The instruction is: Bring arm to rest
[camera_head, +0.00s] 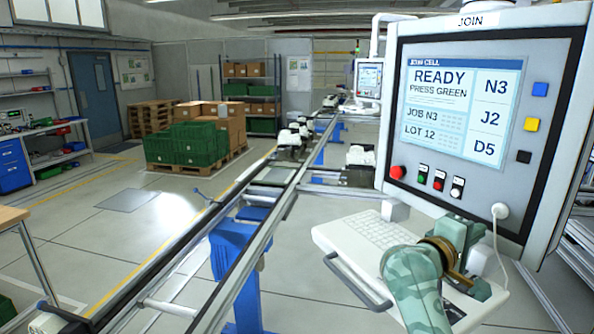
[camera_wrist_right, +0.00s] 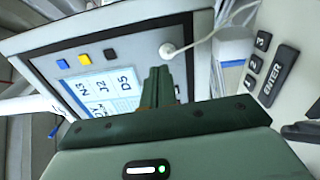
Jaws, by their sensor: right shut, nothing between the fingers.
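My right gripper (camera_head: 468,232) is shut and empty. It is in front of the lower part of the control panel (camera_head: 395,130), over the keyboard shelf (camera_head: 330,232). In the right wrist view its fingers (camera_wrist_right: 157,88) are together, with the panel's screen (camera_wrist_right: 100,95) behind them. My camouflage-patterned right arm comes up from the bottom of the head view and hides part of the shelf. My left gripper is not in view.
The screen (camera_head: 463,105) reads "READY PRESS GREEN". A red knob (camera_head: 397,172), a green button (camera_head: 422,169) and a plugged cable (camera_head: 500,211) are on the panel. A conveyor (camera_head: 245,235) runs on the left. Open floor lies beyond it, with green crates (camera_head: 185,145) on a pallet.

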